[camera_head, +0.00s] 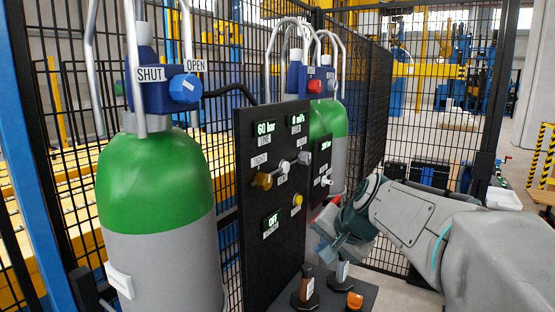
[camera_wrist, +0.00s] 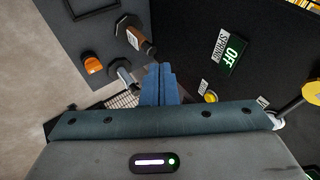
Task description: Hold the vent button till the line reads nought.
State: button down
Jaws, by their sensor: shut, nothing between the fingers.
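A black panel (camera_head: 250,225) stands beside the near gas cylinder (camera_head: 160,210). Its green line readout (camera_head: 266,128) shows 60 bar. A round yellow button (camera_head: 297,199) sits low on the panel's right side with a small label under it, too small to read; I take it as the vent button. It also shows in the wrist view (camera_wrist: 210,97), right of my fingers. My gripper (camera_wrist: 160,72) is shut and empty, its blue fingers together and apart from the button. In the head view, my gripper (camera_head: 325,248) is to the right of and below the button.
A second readout (camera_head: 298,119) appears to show 0, and a lower display (camera_head: 271,222) reads OFF. A brass lever (camera_head: 262,180) juts from the panel. Below, a bench carries a brown-handled post (camera_head: 307,285), a grey one (camera_head: 342,272) and an orange knob (camera_head: 355,301). Mesh fencing stands behind.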

aim_at(288, 171)
jog(key=w+d+r+m+t+y+p, duration=0.1)
jog(key=w+d+r+m+t+p, duration=0.1)
jog(key=w+r, duration=0.9)
jog(key=w+d+m+t, duration=0.1)
jog(key=d+m, duration=0.1)
jog(key=m, duration=0.1)
jog(key=shift+w+d+r+t, duration=0.15)
jog(key=shift+d+r+t, duration=0.1)
jog(key=shift+r+t, duration=0.15)
jog(key=w+a+p, duration=0.4)
jog(key=w+a, duration=0.1)
jog(key=a, duration=0.2)
jog(key=shift+w+a+p, duration=0.15)
jog(key=shift+a+p, duration=0.1)
jog(key=shift+p, duration=0.1)
dwell(1.0)
jog(key=shift+w+a, duration=0.2)
jog(key=shift+w+a+p, duration=0.25)
jog(key=shift+a+p, duration=0.05)
jog(key=shift+a, duration=0.15)
dwell(3.5)
